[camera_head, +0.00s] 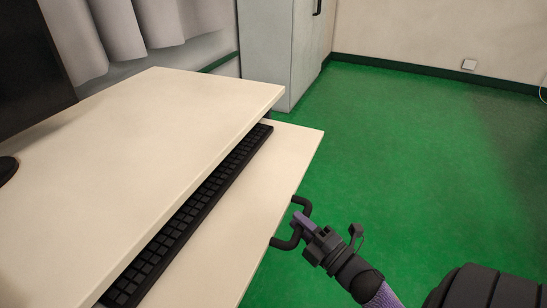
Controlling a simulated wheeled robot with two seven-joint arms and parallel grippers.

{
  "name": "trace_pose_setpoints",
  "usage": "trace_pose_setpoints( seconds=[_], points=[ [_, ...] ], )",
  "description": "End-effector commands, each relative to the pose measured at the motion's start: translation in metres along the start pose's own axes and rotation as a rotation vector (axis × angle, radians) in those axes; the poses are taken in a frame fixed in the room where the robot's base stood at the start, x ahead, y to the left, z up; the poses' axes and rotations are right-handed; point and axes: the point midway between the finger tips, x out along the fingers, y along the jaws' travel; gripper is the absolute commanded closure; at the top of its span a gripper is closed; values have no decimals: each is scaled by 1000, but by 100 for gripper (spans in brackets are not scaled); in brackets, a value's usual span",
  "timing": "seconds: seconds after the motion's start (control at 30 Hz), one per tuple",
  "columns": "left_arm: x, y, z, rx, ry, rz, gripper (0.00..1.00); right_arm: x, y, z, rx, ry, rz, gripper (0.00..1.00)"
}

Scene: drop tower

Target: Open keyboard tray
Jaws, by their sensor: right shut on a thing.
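The keyboard tray (291,150) is a pale board under the desk top, and it sticks out to the right past the desk's edge. A black keyboard (190,219) lies on it along the desk's edge, partly covered by the desk top. A dark bracket-shaped handle (294,240) is on the tray's outer edge. My right gripper (301,223) reaches in from the lower right and is shut on the handle, its purple fingers over the handle's bar. My left gripper is not in view.
The desk top (130,160) fills the left, with a dark monitor (30,75) on it. A grey cabinet (281,50) stands behind the desk. The green floor (410,150) to the right of the tray is clear up to the wall.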

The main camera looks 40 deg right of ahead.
Motion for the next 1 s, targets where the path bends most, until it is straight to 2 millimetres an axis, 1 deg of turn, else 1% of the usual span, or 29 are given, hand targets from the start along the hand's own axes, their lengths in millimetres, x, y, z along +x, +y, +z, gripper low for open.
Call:
trace_pose_setpoints(
  seconds=[0.03,0.1,0.2,0.3,0.5,0.77,0.8,0.87,0.9,0.93,0.97,1.0],
  points=[
    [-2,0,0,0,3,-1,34,-9,2,3,0,-1,-4,100],
    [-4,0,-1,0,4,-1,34,-21,4,8,0,-1,-4,100],
    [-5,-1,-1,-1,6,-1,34,-33,6,13,0,0,-3,100],
    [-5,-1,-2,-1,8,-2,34,-42,8,17,1,0,-2,100],
    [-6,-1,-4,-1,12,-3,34,-48,9,19,0,1,-3,100],
    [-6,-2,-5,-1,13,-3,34,-48,8,19,0,1,-3,100],
    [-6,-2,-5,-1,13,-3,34,-48,8,19,1,1,-3,70],
    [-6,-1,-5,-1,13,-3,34,-48,9,19,1,1,-2,57],
    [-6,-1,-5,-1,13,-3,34,-48,9,19,1,1,-2,49],
    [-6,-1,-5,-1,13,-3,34,-48,9,19,0,1,-2,42],
    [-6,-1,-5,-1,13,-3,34,-48,9,19,0,1,-1,39],
    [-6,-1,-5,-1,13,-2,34,-47,9,19,0,1,-1,39]
  ],
)
